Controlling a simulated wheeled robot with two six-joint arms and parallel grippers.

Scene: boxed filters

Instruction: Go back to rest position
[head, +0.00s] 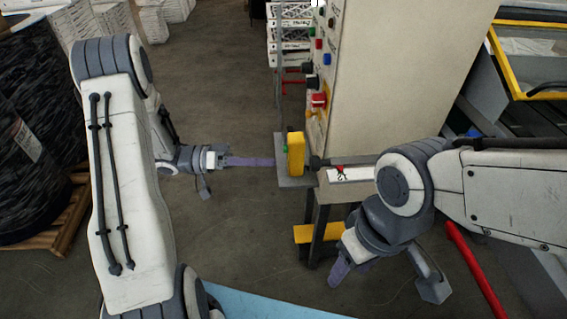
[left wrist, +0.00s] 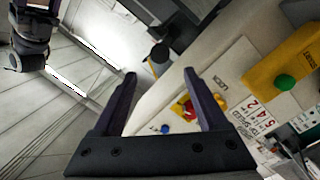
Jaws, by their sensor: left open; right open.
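My left gripper (head: 270,162) reaches in from the left at mid-picture in the head view, its purple fingers pointing right. Its tips end close to a yellow box with a green button (head: 296,155); I cannot tell from there whether they touch. In the left wrist view my left gripper (left wrist: 162,75) has its two fingers spread apart with nothing between them, and the yellow button box (left wrist: 272,72) is off to the right. My right gripper (head: 338,276) points down and left at the lower right of the head view. It looks empty.
A tall beige control cabinet (head: 395,70) with buttons and a red switch (head: 318,100) stands beyond. A narrow stand (head: 320,215) is below the button box. A wrapped black roll (head: 30,130) stands on a pallet at left. Open floor (head: 235,235) lies between my arms.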

